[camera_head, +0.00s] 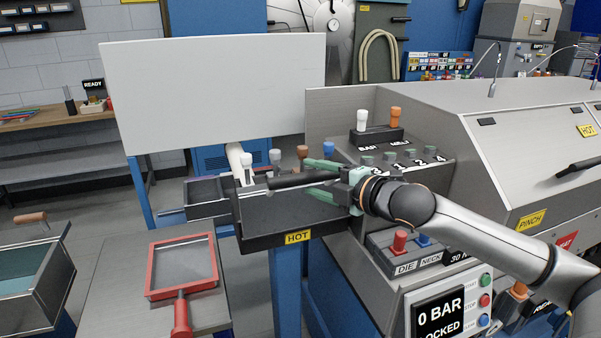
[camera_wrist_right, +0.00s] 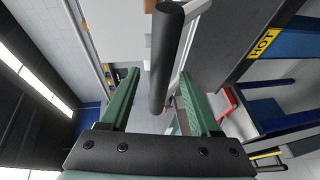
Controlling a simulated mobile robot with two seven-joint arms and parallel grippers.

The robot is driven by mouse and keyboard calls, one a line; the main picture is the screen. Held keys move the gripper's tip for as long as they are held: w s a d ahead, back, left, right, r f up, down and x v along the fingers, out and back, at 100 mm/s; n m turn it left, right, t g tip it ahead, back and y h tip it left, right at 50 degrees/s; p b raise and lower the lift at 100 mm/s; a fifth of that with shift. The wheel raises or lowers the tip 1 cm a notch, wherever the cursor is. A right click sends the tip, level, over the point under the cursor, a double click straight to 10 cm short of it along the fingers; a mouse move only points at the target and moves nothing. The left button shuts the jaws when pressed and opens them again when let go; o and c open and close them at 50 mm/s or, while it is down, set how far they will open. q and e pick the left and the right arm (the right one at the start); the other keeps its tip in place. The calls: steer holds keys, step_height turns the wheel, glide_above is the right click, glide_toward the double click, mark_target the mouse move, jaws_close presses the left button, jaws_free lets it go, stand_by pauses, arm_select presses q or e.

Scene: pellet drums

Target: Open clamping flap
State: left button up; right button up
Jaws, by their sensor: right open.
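A black bar handle (camera_head: 297,180) lies across the top of a dark box (camera_head: 262,228) with a yellow HOT label. The handle also shows in the right wrist view (camera_wrist_right: 166,60), with a pale metal arm beside it. Which part is the clamping flap itself is not clear. My right gripper (camera_head: 312,177) has its green fingers spread, one on each side of the handle. In the right wrist view the handle runs between the open fingertips (camera_wrist_right: 160,76), with gaps visible at both sides. My left gripper is not in view.
A large pale panel (camera_head: 215,90) stands behind the box. Levers with white, brown and blue knobs (camera_head: 302,152) rise just behind the handle. The grey machine (camera_head: 480,140) fills the right, with a display reading 0 BAR (camera_head: 438,312). A red-framed screen (camera_head: 182,266) lies front left.

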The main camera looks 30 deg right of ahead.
steer(key=shift+p+x, duration=0.4)
steer(key=shift+x, duration=0.75)
steer(key=shift+p+x, duration=0.3)
steer(key=shift+x, duration=0.85)
jaws_close()
